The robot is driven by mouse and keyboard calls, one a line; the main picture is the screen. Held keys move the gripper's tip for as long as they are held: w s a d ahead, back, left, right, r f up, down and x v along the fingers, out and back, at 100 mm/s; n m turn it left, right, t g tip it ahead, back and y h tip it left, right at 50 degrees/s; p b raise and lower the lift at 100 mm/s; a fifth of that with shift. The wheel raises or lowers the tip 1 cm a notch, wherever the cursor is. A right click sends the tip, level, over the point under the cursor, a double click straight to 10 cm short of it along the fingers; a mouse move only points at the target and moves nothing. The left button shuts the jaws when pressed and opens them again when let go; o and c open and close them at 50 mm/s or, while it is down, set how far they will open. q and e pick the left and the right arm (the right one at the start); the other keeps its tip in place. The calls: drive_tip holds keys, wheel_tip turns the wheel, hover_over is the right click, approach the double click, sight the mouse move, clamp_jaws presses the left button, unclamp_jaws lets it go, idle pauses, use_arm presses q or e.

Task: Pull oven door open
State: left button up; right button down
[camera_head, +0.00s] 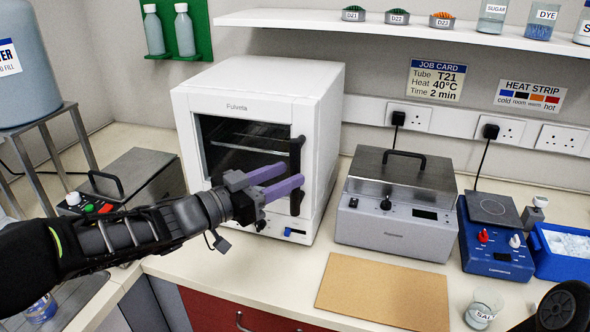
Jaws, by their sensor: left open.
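The white oven (320,120) stands on the bench against the back wall, with a dark window and a wire shelf inside. Its door (228,108) looks shut. The black vertical door handle (297,152) is on the door's right side. My left gripper (293,173) has purple fingers, open and apart, at the middle of the handle. The upper fingertip shows just left of the handle and the lower finger crosses in front of it. I cannot tell whether either finger touches it. The gripper hides part of the door's lower window. My right gripper is not in view.
A grey lidded machine (385,235) stands right of the oven, with a brown board (383,291) in front. A blue hotplate (495,250) and a glass beaker (483,308) are further right. Another lidded box (145,180) is left of the oven. A shelf (390,30) runs above.

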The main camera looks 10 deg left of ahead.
sight(291, 173)
use_arm(q)
drive_tip(key=shift+x, duration=1.65)
drive_tip(key=shift+c, duration=0.3)
clamp_jaws()
